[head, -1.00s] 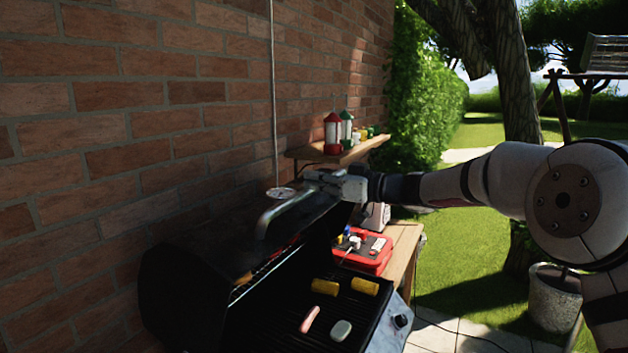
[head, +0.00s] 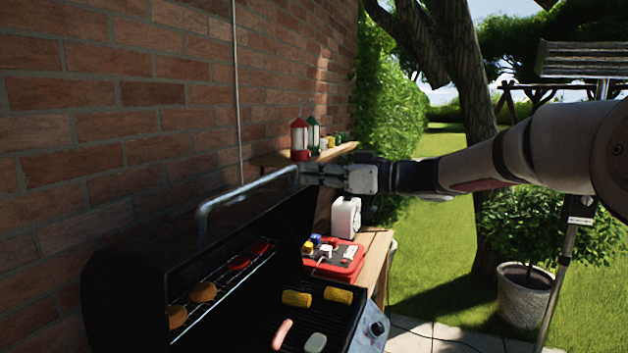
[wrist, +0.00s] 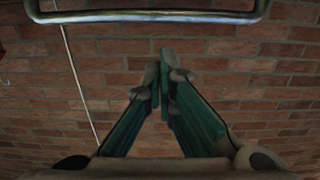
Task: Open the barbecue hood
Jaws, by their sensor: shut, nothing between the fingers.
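The black barbecue (head: 125,295) stands against the brick wall with its hood (head: 150,245) raised, so the grill inside shows. The hood's metal handle (head: 243,193) is a bent bar on the front of the hood. My gripper (head: 308,174) is at the right end of the handle in the head view; whether it touches the bar is hard to tell there. In the wrist view the handle bar (wrist: 150,17) crosses the top of the picture, beyond the tips of my gripper (wrist: 162,62). The fingers are closed together with nothing between them.
Corn (head: 297,298), a sausage (head: 282,334) and burgers (head: 203,291) lie on the grill racks. A red tray (head: 340,263) sits on the wooden side table (head: 374,252). A shelf (head: 272,160) holds lanterns. Grass lies open to the right.

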